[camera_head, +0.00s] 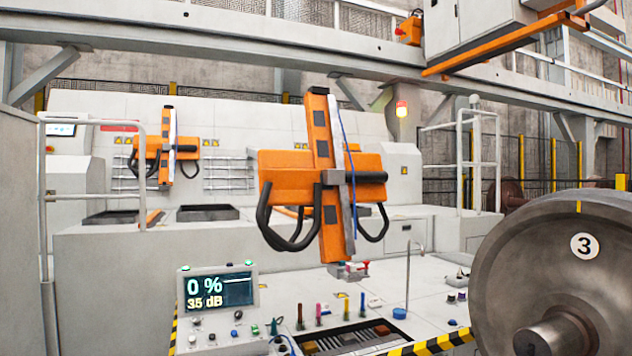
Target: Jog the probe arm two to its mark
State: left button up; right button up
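A smaller, similar orange probe arm (166,150) is farther back at the left. I see no number on either, so I cannot tell which is arm two. No mark for an arm can be made out. A control box (217,306) at the front left has a screen reading 0 % and 35 dB, with several knobs and buttons below. Neither of my grippers is in view.
A big steel wheel (555,270) marked 3, with its axle end, fills the lower right. A dark tray (345,338) and several coloured upright tools stand on the pale bench at the front. Yellow-black striped edging (445,341) runs beside the wheel. White railings (141,170) stand at the left.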

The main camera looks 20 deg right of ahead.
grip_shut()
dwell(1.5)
